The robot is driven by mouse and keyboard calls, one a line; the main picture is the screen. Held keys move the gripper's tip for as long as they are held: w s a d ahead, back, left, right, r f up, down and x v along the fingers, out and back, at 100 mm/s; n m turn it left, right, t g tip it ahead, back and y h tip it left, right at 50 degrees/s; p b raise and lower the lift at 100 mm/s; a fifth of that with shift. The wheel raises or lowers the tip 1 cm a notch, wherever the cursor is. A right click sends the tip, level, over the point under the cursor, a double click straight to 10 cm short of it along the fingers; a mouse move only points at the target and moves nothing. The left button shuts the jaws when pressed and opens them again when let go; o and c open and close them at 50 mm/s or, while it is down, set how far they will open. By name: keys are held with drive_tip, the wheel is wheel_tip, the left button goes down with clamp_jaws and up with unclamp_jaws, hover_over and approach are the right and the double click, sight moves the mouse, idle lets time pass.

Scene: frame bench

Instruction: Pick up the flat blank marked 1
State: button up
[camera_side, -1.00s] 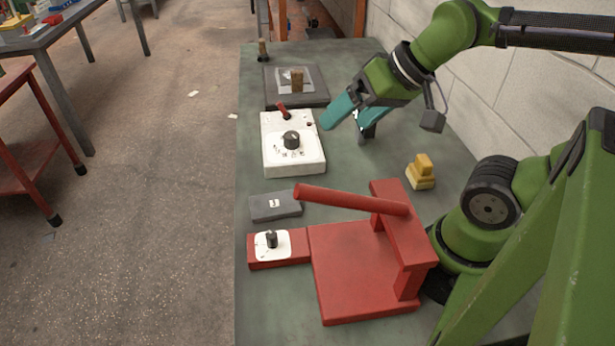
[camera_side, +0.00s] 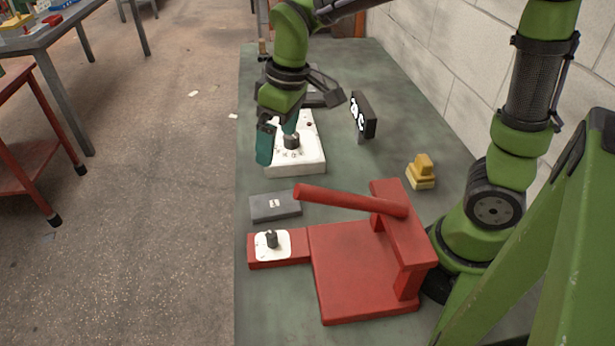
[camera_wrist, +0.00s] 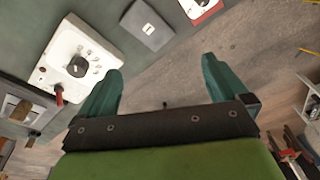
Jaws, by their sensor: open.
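A flat grey blank (camera_side: 275,206) with a small white label lies on the bench between the white dial box and the red press. The mark on its label is too small to read for sure. It also shows at the top of the wrist view (camera_wrist: 147,25), beyond my fingertips and left of their middle. My gripper (camera_side: 277,142) is open and empty, over the left part of the white dial box. In the wrist view its two teal fingers stand apart with nothing between them (camera_wrist: 162,70).
The white dial box (camera_side: 310,152) is just behind the blank. The red press (camera_side: 365,275), with its long red lever, stands in front. A black block with white marks (camera_side: 363,116) stands upright to the right, near a yellow stepped block (camera_side: 421,172). The bench's left edge is close to the blank.

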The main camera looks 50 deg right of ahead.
sight(259, 206)
drive_tip(key=w+a+f+n+g+h, duration=0.1)
drive_tip(key=w+a+f+n+g, duration=0.1)
drive_tip(key=w+n, duration=0.4)
drive_tip(key=shift+n, duration=0.5)
drive_tip(key=f, duration=1.6)
drive_tip(key=shift+s+f, duration=0.3)
drive_tip(key=shift+s, duration=0.1)
drive_tip(key=shift+c, duration=0.5)
drive_tip(key=c, duration=1.4)
